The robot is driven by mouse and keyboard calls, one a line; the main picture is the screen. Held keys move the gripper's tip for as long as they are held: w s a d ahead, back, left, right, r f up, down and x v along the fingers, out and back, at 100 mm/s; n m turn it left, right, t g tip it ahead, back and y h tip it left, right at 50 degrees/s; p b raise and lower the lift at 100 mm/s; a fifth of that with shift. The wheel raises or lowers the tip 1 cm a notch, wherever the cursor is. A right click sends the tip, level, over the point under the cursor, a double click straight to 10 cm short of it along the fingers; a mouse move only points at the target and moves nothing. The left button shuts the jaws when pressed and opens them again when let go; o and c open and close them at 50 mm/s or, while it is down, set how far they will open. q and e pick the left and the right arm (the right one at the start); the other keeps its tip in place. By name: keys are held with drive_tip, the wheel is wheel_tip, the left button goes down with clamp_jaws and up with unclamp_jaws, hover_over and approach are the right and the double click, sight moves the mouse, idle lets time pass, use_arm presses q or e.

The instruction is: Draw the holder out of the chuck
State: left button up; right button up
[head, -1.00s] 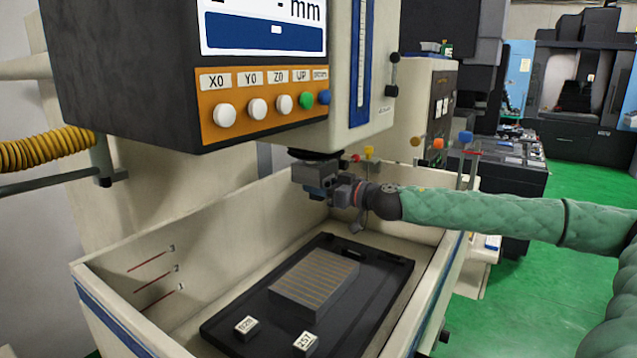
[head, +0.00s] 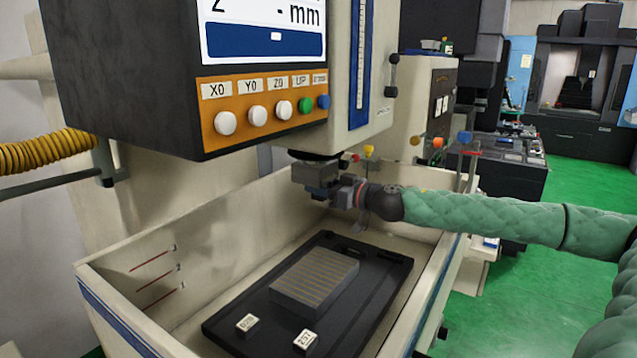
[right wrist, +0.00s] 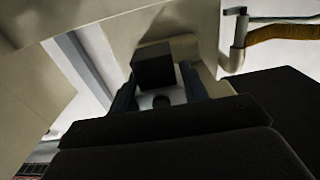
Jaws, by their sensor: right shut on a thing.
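The chuck (head: 314,174) is a grey block under the machine head, below a dark round flange. My right gripper (head: 338,190) reaches it from the right, just under the machine head, and is shut on the holder. The holder is mostly hidden by the gripper and the chuck in the head view. In the right wrist view a dark block (right wrist: 153,65) stands beyond the fingers, with a paler part (right wrist: 163,98) between them. I cannot tell whether the holder is still seated in the chuck. My left gripper is not in view.
Below is an open tank (head: 170,235) with pale walls. The control panel (head: 265,108) overhangs at the upper left. Free air lies between chuck and plate.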

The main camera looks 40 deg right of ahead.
drive_tip(key=shift+s+d+r+p, duration=0.1)
drive_tip(key=shift+s+r+p, duration=0.25)
drive_tip(key=shift+p, duration=0.2)
drive_tip(key=shift+s+d+f+b, duration=0.2)
drive_tip(key=shift+s+d+b, duration=0.2)
drive_tip(key=shift+s, duration=0.1)
idle(0.4)
drive_tip(key=shift+s+d+r, duration=0.1)
drive_tip(key=shift+s, duration=0.15)
drive_tip(key=shift+s, duration=0.2)
idle(0.3)
drive_tip(key=shift+v, duration=1.45)
drive_tip(key=shift+s, duration=0.25)
drive_tip(key=shift+s+d+r+p, duration=0.1)
drive_tip(key=shift+s+d+p, duration=0.2)
drive_tip(key=shift+s, duration=0.4)
drive_tip(key=shift+v, duration=2.55)
